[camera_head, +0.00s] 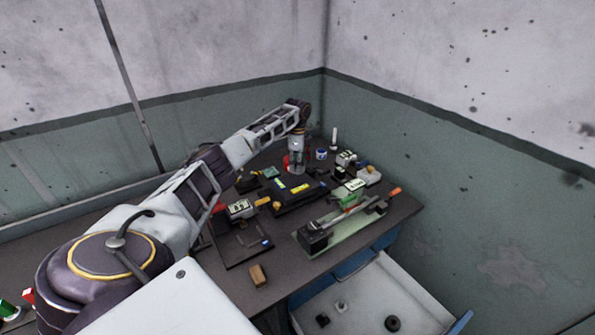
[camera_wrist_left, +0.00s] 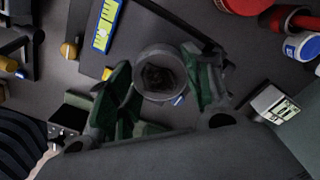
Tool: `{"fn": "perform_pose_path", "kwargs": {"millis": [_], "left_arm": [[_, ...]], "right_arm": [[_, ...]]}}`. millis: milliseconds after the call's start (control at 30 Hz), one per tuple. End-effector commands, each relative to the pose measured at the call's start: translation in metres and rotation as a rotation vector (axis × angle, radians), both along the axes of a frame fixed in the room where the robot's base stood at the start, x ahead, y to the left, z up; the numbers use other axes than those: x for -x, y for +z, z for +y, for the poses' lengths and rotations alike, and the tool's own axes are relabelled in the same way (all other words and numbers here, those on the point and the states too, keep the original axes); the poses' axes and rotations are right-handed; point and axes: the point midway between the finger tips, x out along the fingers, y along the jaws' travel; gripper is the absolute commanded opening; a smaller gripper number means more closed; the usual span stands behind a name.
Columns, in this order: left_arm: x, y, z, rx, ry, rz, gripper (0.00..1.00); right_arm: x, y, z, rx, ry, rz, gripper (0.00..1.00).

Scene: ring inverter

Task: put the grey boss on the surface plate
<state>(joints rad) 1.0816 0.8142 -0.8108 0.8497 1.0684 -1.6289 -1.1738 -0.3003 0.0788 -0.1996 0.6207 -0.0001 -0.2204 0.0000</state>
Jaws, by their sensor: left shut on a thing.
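My left gripper (camera_wrist_left: 160,88) is shut on the grey boss (camera_wrist_left: 158,72), a round grey piece with a dark hollow centre, seen end-on between the fingers in the left wrist view. In the head view the left gripper (camera_head: 296,170) points down over the back of the bench, and the boss cannot be made out there. A dark slab (camera_head: 291,203), which looks like the surface plate, lies just in front of the gripper with yellow-marked pieces on it. Whether the boss touches anything below cannot be told. My right gripper is not in view.
A blue-and-white jar (camera_head: 321,154), a white upright piece (camera_head: 334,138) and small meters stand right of the gripper. A long fixture (camera_head: 330,229) lies at the bench's right front.

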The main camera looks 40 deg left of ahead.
Motion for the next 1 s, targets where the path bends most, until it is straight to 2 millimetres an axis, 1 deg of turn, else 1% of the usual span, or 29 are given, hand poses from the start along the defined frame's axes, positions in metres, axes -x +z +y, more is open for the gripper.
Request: {"fn": "perform_pose_path", "kwargs": {"millis": [200,333,833,867,1000], "left_arm": [[0.000,-0.025,-0.001,0.001,0.000,0.000,0.07],[0.000,-0.035,0.000,0.001,0.001,-0.002,0.07],[0.000,-0.041,0.000,0.001,0.000,-0.003,0.07],[0.000,-0.041,0.000,0.001,0.000,0.000,0.53],[0.000,-0.041,0.000,0.000,0.000,0.000,0.71]], "right_arm": [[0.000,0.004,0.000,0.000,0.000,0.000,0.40],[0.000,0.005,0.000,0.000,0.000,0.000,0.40],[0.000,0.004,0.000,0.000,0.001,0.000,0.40],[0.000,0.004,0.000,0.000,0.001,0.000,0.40],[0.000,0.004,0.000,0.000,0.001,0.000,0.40]]}}
